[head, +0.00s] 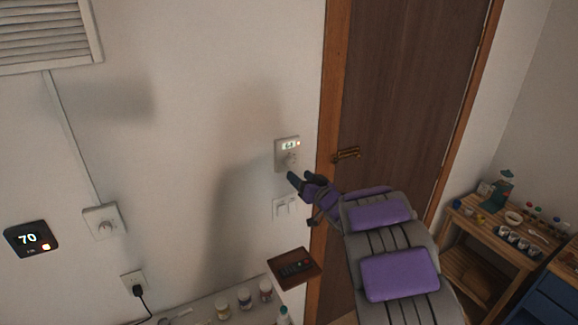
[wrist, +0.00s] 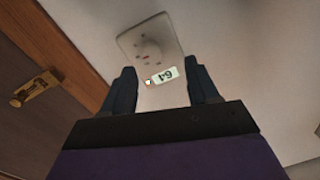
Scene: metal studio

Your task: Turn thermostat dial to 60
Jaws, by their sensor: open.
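A pale wall plate with a small lit display and a round dial (head: 291,159) is on the wall left of the door frame. In the wrist view the dial (wrist: 151,48) shows upside down. Its display (wrist: 164,76) appears to read 64, with a small red light beside it. My gripper (head: 301,177) is just below and in front of the plate in the head view. In the wrist view my gripper (wrist: 160,68) has its dark fingers spread apart, with the display between them and the dial beyond the tips. Nothing is held, and contact cannot be seen.
A black panel reading 70 (head: 30,239) and another dial plate (head: 104,222) are at left. The door handle (head: 346,155) is close at right. Bottles stand on a low surface.

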